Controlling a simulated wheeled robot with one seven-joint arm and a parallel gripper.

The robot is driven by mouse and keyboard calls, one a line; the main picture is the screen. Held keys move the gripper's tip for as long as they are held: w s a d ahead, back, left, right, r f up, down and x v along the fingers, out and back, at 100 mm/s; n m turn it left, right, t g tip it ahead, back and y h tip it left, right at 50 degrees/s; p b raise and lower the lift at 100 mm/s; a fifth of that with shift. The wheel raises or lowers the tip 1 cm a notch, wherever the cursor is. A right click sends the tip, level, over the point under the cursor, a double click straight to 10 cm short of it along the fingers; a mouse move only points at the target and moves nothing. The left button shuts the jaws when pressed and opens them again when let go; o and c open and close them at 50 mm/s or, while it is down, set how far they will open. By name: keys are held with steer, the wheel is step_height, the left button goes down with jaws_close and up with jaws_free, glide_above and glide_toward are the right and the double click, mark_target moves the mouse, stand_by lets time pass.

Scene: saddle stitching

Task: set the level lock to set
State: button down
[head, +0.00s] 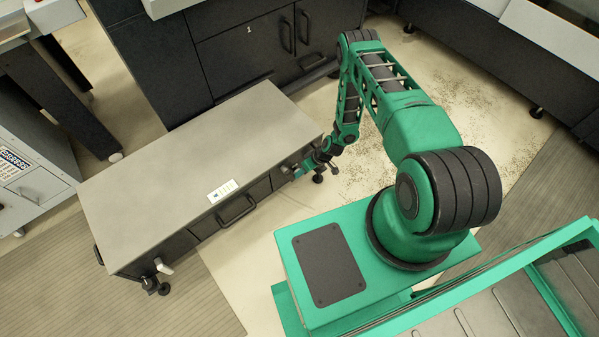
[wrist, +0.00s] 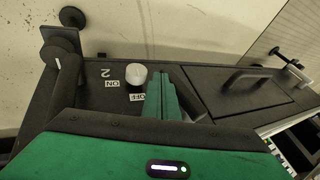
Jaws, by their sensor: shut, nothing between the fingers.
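No label reading "set" is legible, so I cannot tell for sure which control is the level lock. A pale lever (head: 163,266) sits at the near left corner of the low grey-topped unit; it shows small at the far right of the wrist view (wrist: 294,64). A round white knob (wrist: 136,75) is on the unit's dark front, with "ON" and "OFF" labels and a "2" beside it. My gripper (head: 299,172) is at the unit's right front end. In the wrist view my gripper (wrist: 160,92) is shut and empty, just right of the knob; contact is unclear.
The low unit (head: 190,150) has a front drawer handle (head: 236,210), also in the wrist view (wrist: 247,77). A white label strip (head: 222,191) lies on its top edge. Dark cabinets (head: 260,45) stand behind. Floor in front of the unit is clear.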

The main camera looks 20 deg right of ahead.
steer(key=shift+s+a+f, duration=0.1)
steer(key=shift+a+f, duration=0.2)
steer(key=shift+f, duration=0.15)
steer(key=d+r, duration=0.7)
steer(key=d, duration=0.4)
steer(key=s+a+r+y, duration=0.1)
steer(key=a+r, duration=0.1)
steer(key=a, duration=0.4)
steer(key=x, duration=0.9)
steer(key=shift+a+f, duration=0.25)
steer(key=shift+s, duration=0.1)
